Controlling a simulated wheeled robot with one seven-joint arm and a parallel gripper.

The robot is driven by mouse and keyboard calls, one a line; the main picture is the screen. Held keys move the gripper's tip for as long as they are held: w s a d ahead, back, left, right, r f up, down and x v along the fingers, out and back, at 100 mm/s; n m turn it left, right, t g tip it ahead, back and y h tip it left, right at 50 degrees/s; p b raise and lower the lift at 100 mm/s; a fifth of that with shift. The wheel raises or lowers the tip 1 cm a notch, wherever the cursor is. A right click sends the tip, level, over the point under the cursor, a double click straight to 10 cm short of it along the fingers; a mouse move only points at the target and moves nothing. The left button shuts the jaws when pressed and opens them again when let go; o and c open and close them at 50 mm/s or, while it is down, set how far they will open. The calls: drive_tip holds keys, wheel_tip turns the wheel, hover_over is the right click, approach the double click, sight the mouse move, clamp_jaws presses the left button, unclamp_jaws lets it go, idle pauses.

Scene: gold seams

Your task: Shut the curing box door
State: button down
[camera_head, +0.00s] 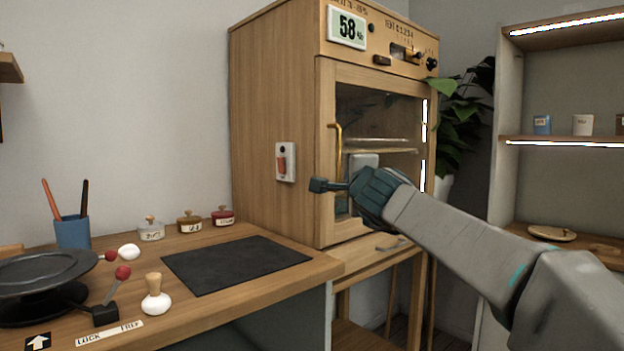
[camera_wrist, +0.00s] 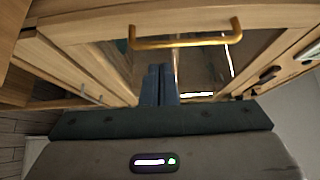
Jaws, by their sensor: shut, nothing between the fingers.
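The curing box (camera_head: 272,120) is a tall wooden cabinet with a lit "58" display on top. Its door (camera_head: 326,200) has a wooden frame, a glass pane and an upright gold handle (camera_head: 337,170) on the left side. The door looks closed or nearly so; I cannot tell whether a gap remains. My gripper (camera_head: 316,185) is shut and empty, in front of the door's left side near the handle's lower part. In the wrist view the shut fingers (camera_wrist: 158,75) point at the door beside the gold handle (camera_wrist: 185,42), with no clear contact visible.
A wooden counter (camera_head: 215,312) with a dark mat (camera_head: 235,264), small lidded pots and a black turntable (camera_head: 40,272) stands at left. A drawer (camera_head: 375,250) is under the box. A plant (camera_head: 460,125) and lit shelves (camera_head: 560,140) stand at right.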

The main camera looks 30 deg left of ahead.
drive_tip(key=s+a, duration=0.6)
drive_tip(key=s, duration=0.2)
drive_tip(key=d+r+n+g+y+p, duration=0.1)
drive_tip(key=d+r+n+p, duration=0.55)
drive_tip(key=p, duration=0.45)
drive_tip(key=s+d+n+g+h+p, duration=0.1)
drive_tip(key=d+n+g+h+p, duration=0.2)
drive_tip(key=d+p, duration=0.6)
drive_tip(key=s+d+f+g+h+p, duration=0.2)
drive_tip(key=s+d+p, duration=0.4)
drive_tip(key=d, duration=0.4)
drive_tip(key=s+d+f+n+g+h+p, duration=0.1)
drive_tip(key=s+d+f+g+h+p, duration=0.2)
drive_tip(key=s+d+p, duration=0.3)
drive_tip(key=s+d+f+g+h+p, duration=0.3)
drive_tip(key=s+d, duration=0.6)
drive_tip(key=d, duration=0.6)
drive_tip(key=p, duration=0.2)
drive_tip(key=shift+d+f+p, duration=0.25)
drive_tip(key=shift+d+p, duration=0.1)
drive_tip(key=shift+p, duration=0.05)
drive_tip(key=shift+n, duration=0.25)
